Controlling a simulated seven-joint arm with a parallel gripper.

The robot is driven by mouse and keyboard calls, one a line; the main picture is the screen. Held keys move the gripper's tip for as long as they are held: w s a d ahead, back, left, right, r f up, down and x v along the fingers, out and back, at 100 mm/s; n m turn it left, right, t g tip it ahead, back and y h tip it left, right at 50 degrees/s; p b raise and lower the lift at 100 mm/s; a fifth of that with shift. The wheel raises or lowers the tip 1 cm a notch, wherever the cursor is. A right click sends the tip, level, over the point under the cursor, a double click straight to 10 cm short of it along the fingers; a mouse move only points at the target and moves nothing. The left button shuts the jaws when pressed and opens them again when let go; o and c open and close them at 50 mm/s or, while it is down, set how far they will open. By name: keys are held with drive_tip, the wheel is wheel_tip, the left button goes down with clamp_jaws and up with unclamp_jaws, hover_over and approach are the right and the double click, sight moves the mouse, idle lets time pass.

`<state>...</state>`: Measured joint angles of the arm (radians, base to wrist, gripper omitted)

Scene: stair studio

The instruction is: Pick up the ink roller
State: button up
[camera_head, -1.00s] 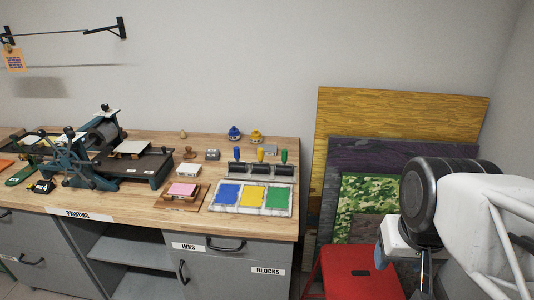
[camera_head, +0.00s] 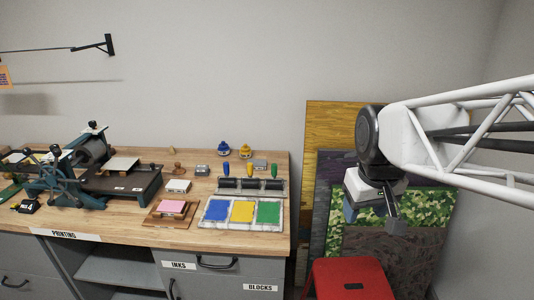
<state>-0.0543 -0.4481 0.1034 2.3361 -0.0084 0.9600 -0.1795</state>
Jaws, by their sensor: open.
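Several ink-roller parts show at the back right of the wooden workbench (camera_head: 135,235): black rollers (camera_head: 251,184) lie in a row on a grey rack. Upright blue (camera_head: 226,169), yellow (camera_head: 250,170) and green (camera_head: 274,171) handles rise from them. In front is an ink tray (camera_head: 206,226) with blue, yellow and green pads. My gripper (camera_head: 397,226) hangs right of the bench, pointing down in front of the leaning boards, well apart from the rollers. It is open, with nothing seen in it; its fingers are small and dark here.
A printing press (camera_head: 90,170) stands at the left of the bench. A pink block (camera_head: 172,207), a white block (camera_head: 178,186), a stamp (camera_head: 177,168) and blue (camera_head: 223,148) and yellow (camera_head: 245,150) ink bottles surround the rollers. A red stool (camera_head: 350,280) stands below right.

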drive_tip(key=w+a+r+n, duration=0.1)
drive_tip(key=w+a+n, duration=0.25)
drive_tip(key=w, duration=0.95)
drive_tip(key=n+g, duration=0.2)
drive_tip(key=n, duration=0.8)
approach(249, 164)
drive_tip(key=f, duration=0.5)
drive_tip(key=shift+d+f, duration=0.25)
drive_tip(key=shift+w+a+f, duration=0.25)
drive_tip(key=shift+f, duration=1.3)
drive_tip(key=shift+f, duration=0.1)
